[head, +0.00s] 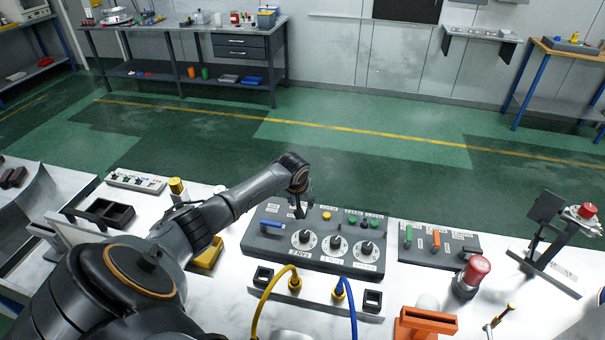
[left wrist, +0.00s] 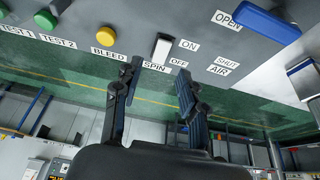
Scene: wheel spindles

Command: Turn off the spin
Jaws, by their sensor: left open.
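The spin switch (left wrist: 161,48) is a small white-faced rocker on the grey control panel (head: 262,245), above the SPIN label and beside the ON and OFF labels in the left wrist view. I cannot tell which way it is set. My left gripper (left wrist: 157,73) is open and empty, its two fingers apart, with the switch beyond the gap between them. In the head view the left gripper (head: 299,210) hangs over the panel's back left part and hides the switch. My right gripper is not in view.
Three dials (head: 335,243) line the panel's front. A red mushroom button (head: 476,268) stands to the right.

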